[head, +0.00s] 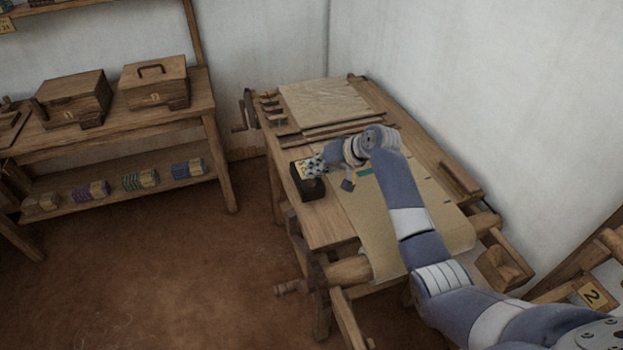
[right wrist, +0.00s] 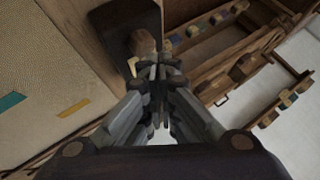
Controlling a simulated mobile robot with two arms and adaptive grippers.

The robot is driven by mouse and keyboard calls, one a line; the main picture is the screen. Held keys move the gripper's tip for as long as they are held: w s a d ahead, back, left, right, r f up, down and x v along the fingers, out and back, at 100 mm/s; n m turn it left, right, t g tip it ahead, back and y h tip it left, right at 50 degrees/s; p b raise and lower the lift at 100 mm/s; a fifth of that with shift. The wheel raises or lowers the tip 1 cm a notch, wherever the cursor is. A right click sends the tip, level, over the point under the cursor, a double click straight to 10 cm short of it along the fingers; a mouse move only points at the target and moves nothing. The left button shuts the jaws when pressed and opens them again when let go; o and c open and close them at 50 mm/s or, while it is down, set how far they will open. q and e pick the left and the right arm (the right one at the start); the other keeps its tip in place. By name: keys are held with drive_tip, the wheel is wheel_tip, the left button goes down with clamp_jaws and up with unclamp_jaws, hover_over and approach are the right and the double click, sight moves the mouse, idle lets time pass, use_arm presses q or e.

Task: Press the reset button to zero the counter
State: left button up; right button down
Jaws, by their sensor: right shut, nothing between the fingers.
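The counter is a dark box (head: 309,188) on the left edge of the loom. In the right wrist view the counter (right wrist: 110,25) is a black, rounded body with a round brown knob (right wrist: 143,42), which looks like the reset button. My right gripper (head: 308,168) is over the counter and hides part of it. In the right wrist view its closed fingertips (right wrist: 153,68) overlap the knob's near edge, with nothing between them. I cannot tell whether they touch it. No counter digits can be read. My left gripper is not in view.
The loom carries tan cloth (head: 375,235) with a teal mark (head: 364,172). Several small pegs (head: 270,105) stand at its far left corner. A side bench (head: 200,105) holds two wooden boxes (head: 155,82), with yarn bundles on the shelf below. The floor (head: 170,260) left of the loom is clear.

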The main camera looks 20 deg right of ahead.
drive_tip(key=shift+f, duration=0.65)
idle(0.8)
drive_tip(key=shift+r+p, duration=0.95)
drive_tip(key=shift+r, duration=0.1)
wheel_tip(320, 180, up, 5)
drive_tip(key=p, duration=0.5)
drive_tip(key=shift+a+f, duration=0.1)
idle(0.6)
